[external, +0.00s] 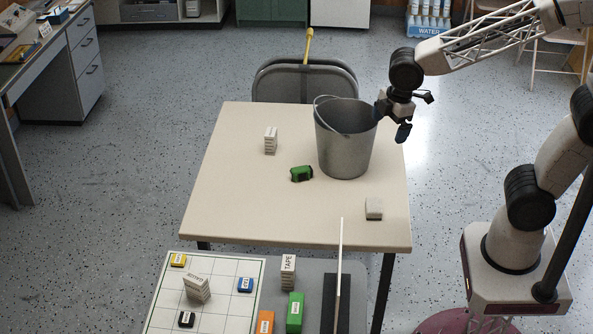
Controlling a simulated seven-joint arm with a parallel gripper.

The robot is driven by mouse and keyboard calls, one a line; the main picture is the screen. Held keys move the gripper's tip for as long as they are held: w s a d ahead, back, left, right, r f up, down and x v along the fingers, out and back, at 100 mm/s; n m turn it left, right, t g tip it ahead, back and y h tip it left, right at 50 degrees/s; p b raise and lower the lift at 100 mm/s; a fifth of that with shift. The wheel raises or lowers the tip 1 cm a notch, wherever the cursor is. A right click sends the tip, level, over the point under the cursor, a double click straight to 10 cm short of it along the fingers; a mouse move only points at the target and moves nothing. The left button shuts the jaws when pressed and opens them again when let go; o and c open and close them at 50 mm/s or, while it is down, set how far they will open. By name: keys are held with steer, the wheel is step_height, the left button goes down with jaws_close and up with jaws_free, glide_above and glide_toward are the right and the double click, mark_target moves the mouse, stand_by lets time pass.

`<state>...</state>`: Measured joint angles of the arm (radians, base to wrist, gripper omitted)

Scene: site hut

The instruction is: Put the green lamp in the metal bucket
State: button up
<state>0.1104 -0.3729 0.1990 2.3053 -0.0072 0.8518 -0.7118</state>
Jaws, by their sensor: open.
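The green lamp (301,173) is a small green block-like thing with dark parts. It lies on the beige table, to the left of the metal bucket and apart from it. The metal bucket (344,150) is grey, stands upright, and has its handle (318,108) at the left of the rim. My gripper (391,120) is open and empty near the bucket's right rim, above the table's right side. The inside bottom of the bucket is hidden.
A white stacked block (270,140) and a pale box (374,208) stand on the table (240,200). A lower surface in front holds a gridded board (220,315), a tape box (288,270), a green box (295,312) and an upright thin panel (339,270). The table's left half is mostly clear.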

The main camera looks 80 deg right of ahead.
steer(key=w+d+f+n, duration=0.4)
steer(key=w+f, duration=0.1)
steer(key=w, duration=0.2)
steer(key=w+d+f+n, duration=0.3)
steer(key=w+d+f, duration=0.15)
steer(key=w, duration=0.25)
steer(key=n+g, duration=0.2)
steer(key=n, duration=0.6)
glide_above(302, 174)
step_height(302, 174, down, 17)
steer(key=shift+s+a+f, duration=0.15)
steer(key=shift+s+a, duration=0.05)
steer(key=shift+f, duration=0.15)
steer(key=shift+f, duration=1.15)
steer(key=shift+f, duration=0.15)
steer(key=shift+w+d+f, duration=0.15)
steer(key=shift+f, duration=2.3)
